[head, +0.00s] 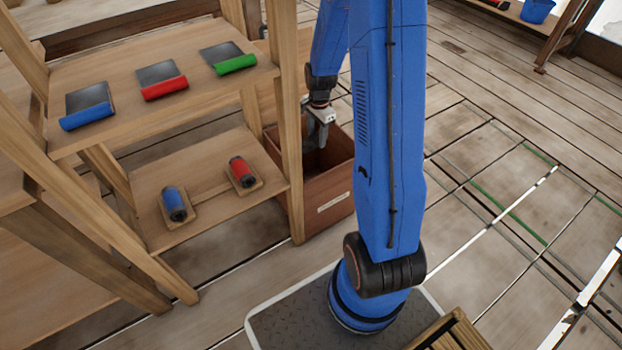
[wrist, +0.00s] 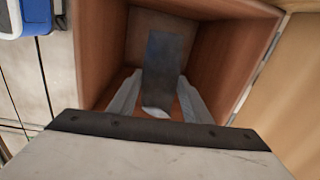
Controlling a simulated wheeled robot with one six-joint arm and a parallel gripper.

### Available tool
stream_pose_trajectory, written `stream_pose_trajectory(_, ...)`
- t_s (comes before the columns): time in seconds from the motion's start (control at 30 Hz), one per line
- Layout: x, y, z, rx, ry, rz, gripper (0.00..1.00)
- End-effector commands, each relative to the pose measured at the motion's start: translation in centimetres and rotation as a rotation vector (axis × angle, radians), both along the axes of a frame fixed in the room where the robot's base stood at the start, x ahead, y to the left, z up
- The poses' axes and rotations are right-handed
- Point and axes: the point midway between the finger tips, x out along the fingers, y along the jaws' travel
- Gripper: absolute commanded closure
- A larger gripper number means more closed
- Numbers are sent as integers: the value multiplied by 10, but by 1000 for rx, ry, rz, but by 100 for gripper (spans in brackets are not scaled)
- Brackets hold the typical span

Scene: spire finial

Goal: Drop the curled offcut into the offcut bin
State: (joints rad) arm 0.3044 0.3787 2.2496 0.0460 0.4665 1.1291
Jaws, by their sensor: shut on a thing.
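My gripper (head: 316,136) reaches down over the offcut bin (head: 330,187), a brown open-topped box with a pale label, standing right of the shelf rack. In the wrist view the gripper (wrist: 160,88) points into the bin (wrist: 232,62). Its two grey fingers are shut on the curled offcut (wrist: 163,70), a dark grey strip with a pale curved end near the fingers. The strip extends toward the bin's floor; I cannot tell whether it touches it. In the head view the offcut is not clearly seen.
The wooden rack's post (head: 289,140) stands close to the bin's left side. Its upper shelf (head: 130,130) holds sheets with blue, red and green rolled edges. The lower shelf (head: 205,190) holds a blue and a red roller. Plank floor (head: 500,190) is open at right.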

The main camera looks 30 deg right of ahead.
Motion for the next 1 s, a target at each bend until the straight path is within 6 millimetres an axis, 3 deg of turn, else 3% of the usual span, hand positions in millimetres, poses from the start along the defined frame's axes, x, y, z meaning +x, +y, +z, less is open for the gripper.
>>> stream_pose_trajectory(0.2,0,0,-14,0,0,0,84)
stream_pose_trajectory(0.57,0,0,-17,0,-1,0,84)
stream_pose_trajectory(0.6,0,0,-17,0,-1,0,49)
stream_pose_trajectory(0.67,0,0,-17,0,-1,0,34)
stream_pose_trajectory(1.0,0,0,-15,-1,-1,0,34)
